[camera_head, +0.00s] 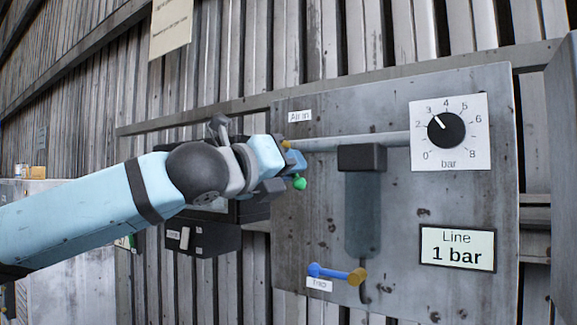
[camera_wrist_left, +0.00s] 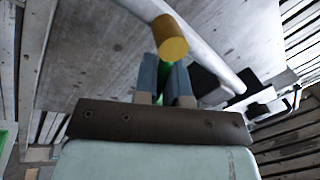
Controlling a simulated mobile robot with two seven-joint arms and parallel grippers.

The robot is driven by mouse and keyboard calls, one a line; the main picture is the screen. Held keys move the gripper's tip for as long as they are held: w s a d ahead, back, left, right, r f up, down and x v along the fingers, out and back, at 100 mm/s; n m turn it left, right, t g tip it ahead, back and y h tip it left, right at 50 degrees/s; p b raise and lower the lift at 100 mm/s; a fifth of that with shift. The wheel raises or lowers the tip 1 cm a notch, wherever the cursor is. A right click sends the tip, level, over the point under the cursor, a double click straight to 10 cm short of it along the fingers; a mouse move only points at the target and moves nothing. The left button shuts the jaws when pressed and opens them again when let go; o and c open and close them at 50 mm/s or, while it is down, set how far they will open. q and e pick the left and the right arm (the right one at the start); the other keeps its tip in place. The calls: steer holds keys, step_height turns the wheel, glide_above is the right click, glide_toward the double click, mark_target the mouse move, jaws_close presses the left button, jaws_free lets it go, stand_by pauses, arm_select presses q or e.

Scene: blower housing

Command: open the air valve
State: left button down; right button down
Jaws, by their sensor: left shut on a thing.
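The air valve sits below the "Air in" label (camera_head: 299,116) on the grey panel. Its brass hub (camera_head: 285,145) is at the left end of a horizontal pipe, and it shows large in the left wrist view (camera_wrist_left: 170,36). Its green handle (camera_head: 299,183) is mostly hidden by my left gripper; the tip shows below the hub. My left gripper (camera_head: 292,165) is shut on the green handle, which shows between the two fingers in the left wrist view (camera_wrist_left: 166,77). My right gripper is not in view.
A pressure dial (camera_head: 446,130) points near 3 bar. A display (camera_head: 457,247) reads "Line 1 bar". A second valve with a blue handle (camera_head: 328,271) sits lower on the panel (camera_head: 400,290). A dark-topped cylinder (camera_head: 362,215) hangs under the pipe (camera_head: 360,140).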

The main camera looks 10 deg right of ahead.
arm_select(q)
steer(key=c, duration=1.2)
jaws_free()
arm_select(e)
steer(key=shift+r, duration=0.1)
